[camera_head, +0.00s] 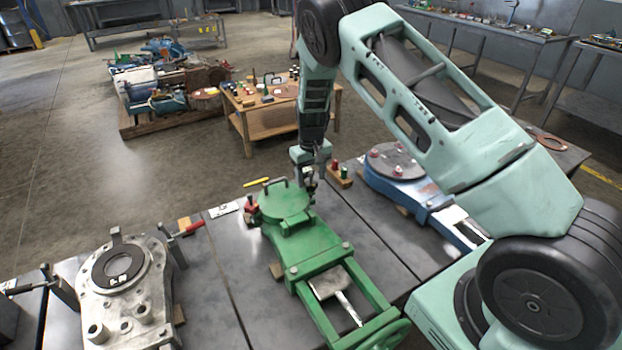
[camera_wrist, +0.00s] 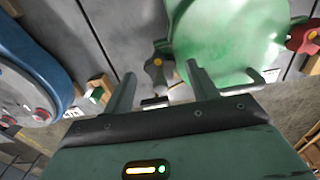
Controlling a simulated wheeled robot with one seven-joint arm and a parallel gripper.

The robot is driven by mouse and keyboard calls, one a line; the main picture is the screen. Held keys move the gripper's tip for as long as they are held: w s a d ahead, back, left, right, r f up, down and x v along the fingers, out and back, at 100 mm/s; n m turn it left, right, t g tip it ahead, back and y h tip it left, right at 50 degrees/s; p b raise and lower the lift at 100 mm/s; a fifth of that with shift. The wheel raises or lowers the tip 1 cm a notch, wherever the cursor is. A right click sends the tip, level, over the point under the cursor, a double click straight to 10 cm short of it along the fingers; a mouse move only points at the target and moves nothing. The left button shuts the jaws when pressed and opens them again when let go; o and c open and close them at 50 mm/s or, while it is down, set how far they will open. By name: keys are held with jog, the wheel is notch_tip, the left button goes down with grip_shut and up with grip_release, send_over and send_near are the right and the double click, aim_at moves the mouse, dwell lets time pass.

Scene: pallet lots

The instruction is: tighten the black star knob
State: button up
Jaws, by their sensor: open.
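The black star knob (camera_wrist: 158,67) shows in the wrist view as a dark lobed knob with a yellowish centre, beside the edge of the green casting (camera_wrist: 225,40). In the wrist view my gripper (camera_wrist: 160,74) is open, with one finger to each side of the knob; I cannot tell whether either touches it. In the head view my gripper (camera_head: 312,188) points down at the right side of the green casting's round end (camera_head: 285,203). The knob cannot be made out clearly there, behind my gripper.
A red star knob (camera_head: 251,206) sits on the casting's left side and also shows in the wrist view (camera_wrist: 304,36). A blue-based part (camera_head: 400,188) lies to the right, a grey clamped casting (camera_head: 125,285) to the left.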

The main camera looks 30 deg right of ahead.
jog(key=shift+f, duration=0.75)
jog(key=c, duration=1)
jog(key=shift+m, duration=2.8)
jog(key=o, duration=1)
